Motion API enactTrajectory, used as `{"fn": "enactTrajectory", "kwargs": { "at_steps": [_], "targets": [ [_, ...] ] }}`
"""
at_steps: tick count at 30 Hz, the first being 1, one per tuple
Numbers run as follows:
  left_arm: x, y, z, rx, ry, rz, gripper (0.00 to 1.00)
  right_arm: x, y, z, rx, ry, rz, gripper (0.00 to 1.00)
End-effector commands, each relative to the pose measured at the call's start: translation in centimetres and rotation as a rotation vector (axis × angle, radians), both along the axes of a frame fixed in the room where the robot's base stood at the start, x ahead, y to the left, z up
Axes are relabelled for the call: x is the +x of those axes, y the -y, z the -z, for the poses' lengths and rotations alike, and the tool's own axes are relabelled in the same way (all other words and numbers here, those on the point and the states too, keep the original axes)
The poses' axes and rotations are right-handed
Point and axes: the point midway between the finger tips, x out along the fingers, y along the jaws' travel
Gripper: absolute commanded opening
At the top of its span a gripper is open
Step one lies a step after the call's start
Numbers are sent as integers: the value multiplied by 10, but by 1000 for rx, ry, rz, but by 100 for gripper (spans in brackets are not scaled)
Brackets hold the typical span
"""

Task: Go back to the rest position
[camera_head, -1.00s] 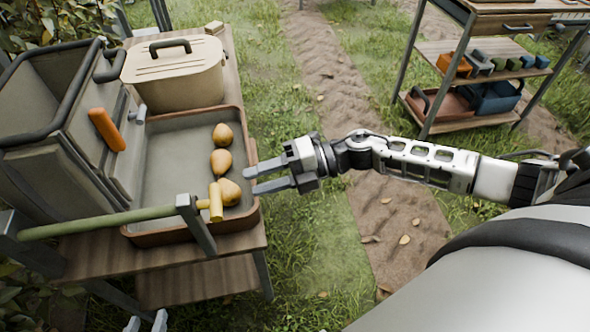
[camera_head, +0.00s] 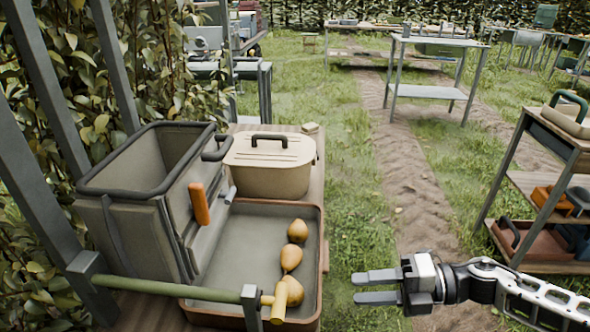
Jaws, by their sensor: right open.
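My right gripper (camera_head: 378,288) is open and empty. It hangs over the grass and dirt path, to the right of the tray and clear of it, with its two fingers pointing left. Its white arm comes in from the lower right. Several yellow pears (camera_head: 291,258) lie in a row along the right side of a shallow brown-rimmed tray (camera_head: 238,245) on a wooden table. My left gripper does not show.
A grey bin (camera_head: 150,235) with an orange handle stands left of the tray, and a lidded beige box (camera_head: 268,165) behind it. A green bar (camera_head: 170,288) crosses the tray's front. A shelf cart (camera_head: 540,190) stands at right.

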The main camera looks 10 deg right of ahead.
Motion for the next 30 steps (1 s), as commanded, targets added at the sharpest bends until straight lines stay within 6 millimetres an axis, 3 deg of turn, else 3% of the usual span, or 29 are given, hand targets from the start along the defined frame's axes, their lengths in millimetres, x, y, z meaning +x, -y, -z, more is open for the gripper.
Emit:
{"fn": "enactTrajectory", "kwargs": {
  "at_steps": [5,7,10,14,18,23,30],
  "targets": [
    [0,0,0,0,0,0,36,2,-38,4,199,-116,182,41],
    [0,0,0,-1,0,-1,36,4,-57,8,353,-245,353,41],
    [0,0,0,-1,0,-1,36,1,-68,25,575,-507,646,41],
    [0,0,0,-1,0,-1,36,-24,-66,63,787,-889,998,41],
    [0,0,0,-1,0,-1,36,-64,-67,98,906,-1226,1251,41],
    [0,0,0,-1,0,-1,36,-89,-70,114,948,-1402,1368,41],
    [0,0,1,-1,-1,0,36,-91,-70,115,947,-1415,1376,41]
  ]
}}
